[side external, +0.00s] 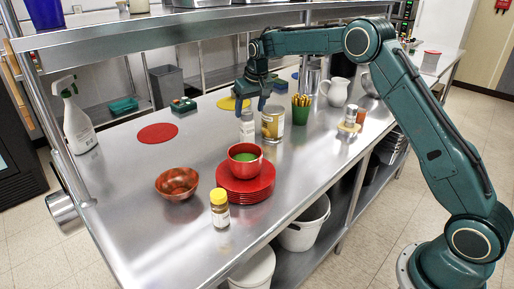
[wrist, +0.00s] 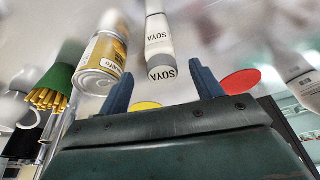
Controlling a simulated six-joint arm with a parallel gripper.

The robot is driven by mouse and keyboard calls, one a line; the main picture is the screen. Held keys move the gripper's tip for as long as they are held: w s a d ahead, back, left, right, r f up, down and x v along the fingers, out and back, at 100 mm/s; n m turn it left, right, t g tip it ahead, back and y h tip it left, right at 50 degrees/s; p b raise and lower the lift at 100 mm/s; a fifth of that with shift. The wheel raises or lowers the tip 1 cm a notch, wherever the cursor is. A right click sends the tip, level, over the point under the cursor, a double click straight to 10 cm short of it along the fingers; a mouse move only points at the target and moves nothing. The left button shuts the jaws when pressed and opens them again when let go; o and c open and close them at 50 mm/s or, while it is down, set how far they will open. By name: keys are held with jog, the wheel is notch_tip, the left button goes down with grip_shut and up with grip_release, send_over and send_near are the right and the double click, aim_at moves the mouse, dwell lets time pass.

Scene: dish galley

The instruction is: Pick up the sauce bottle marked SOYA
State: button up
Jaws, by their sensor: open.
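The SOYA bottle (side external: 247,127) is a pale bottle standing upright on the steel counter, beside a large tin (side external: 272,122). In the wrist view the bottle (wrist: 158,28) shows the word SOYA on its side and again on its grey end. My gripper (side external: 252,100) is directly above or close to the bottle's top, pointing down. In the wrist view its two blue fingers (wrist: 162,82) are spread apart, with the bottle's end lying between their tips in the picture. Nothing is held. Whether the fingers reach down past the bottle's top, I cannot tell.
The tin (wrist: 104,50) stands close to one finger. A green cup of yellow sticks (side external: 301,108) and a white jug (side external: 336,91) stand to the right. Red plates with a bowl (side external: 246,185) and a yellow-capped jar (side external: 220,209) are nearer. A shelf (side external: 170,28) overhangs behind.

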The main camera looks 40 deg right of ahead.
aim_at(247, 122)
jog(key=shift+x, duration=0.8)
jog(key=shift+x, duration=2.55)
jog(key=shift+a, duration=0.1)
jog(key=c, duration=1.2)
jog(key=shift+r, duration=0.1)
jog(key=shift+r, duration=4.95)
